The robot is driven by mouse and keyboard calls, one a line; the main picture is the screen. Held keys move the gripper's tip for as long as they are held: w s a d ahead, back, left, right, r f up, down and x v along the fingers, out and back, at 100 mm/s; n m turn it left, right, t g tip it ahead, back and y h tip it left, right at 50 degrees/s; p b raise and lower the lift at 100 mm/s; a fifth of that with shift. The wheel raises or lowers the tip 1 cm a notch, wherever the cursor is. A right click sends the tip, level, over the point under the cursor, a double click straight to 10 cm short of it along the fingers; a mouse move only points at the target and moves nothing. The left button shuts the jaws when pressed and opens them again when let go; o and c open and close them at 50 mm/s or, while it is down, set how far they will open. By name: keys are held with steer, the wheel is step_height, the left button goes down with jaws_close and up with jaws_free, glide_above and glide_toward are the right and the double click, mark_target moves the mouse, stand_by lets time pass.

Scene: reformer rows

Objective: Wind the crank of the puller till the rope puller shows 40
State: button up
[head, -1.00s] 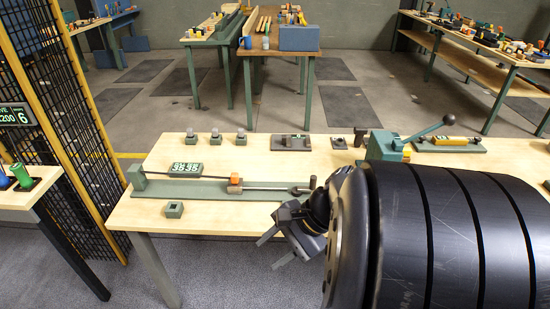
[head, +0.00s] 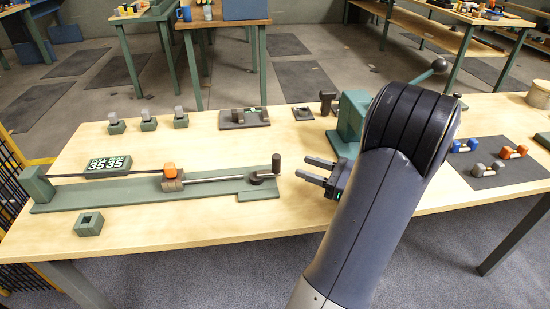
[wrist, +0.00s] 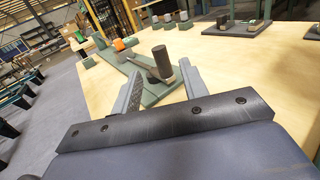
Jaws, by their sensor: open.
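The rope puller (head: 110,197) is a long green base on the table with a dark rope, an orange-topped slider (head: 170,178) and a steel rod. Its display (head: 108,164) reads 35, shown twice. The crank (head: 262,179) is at the base's right end, with an upright dark handle (head: 277,163). My gripper (head: 303,168) is open and empty, just right of the handle, with its fingers pointing left at it. In the wrist view the handle (wrist: 161,60) stands just beyond and between the open fingers (wrist: 159,86), apparently apart from them.
A green block with a lever (head: 350,122) stands behind my gripper. Several small green-based posts (head: 149,123) line the back left. A green socket block (head: 89,223) sits in front of the puller. Small dumbbells lie on a dark mat (head: 493,172) at right. The table's front middle is clear.

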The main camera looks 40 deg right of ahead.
mark_target(277, 156)
steer(key=x, duration=0.9)
steer(key=shift+w+a+b, duration=0.2)
steer(key=shift+w+b, duration=0.1)
steer(key=shift+b, duration=0.1)
jaws_close()
steer(key=shift+r, duration=0.1)
